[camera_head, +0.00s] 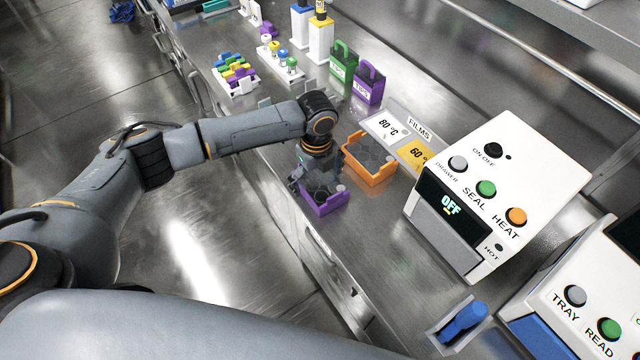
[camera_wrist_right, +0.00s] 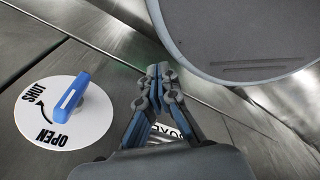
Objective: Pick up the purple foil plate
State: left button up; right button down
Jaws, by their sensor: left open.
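The purple foil plate (camera_head: 327,208) is a shallow purple tray with grey round wells, near the front edge of the steel bench in the head view. My left gripper (camera_head: 312,186) points down over the left part of this plate. It is open, its fingers partly hide the plate, and I cannot tell whether they touch it. My right gripper (camera_wrist_right: 158,78) shows in the right wrist view with its fingertips together and nothing visible between them.
An orange plate (camera_head: 370,171) sits just right of the purple one. A white sealer (camera_head: 500,190) marked OFF stands further right. Green (camera_head: 343,62) and purple boxes (camera_head: 369,83) stand behind. A blue OPEN/SHUT handle (camera_wrist_right: 73,92) is left of my right gripper.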

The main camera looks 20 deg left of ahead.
pick_arm(q)
jog(key=c, duration=1.2)
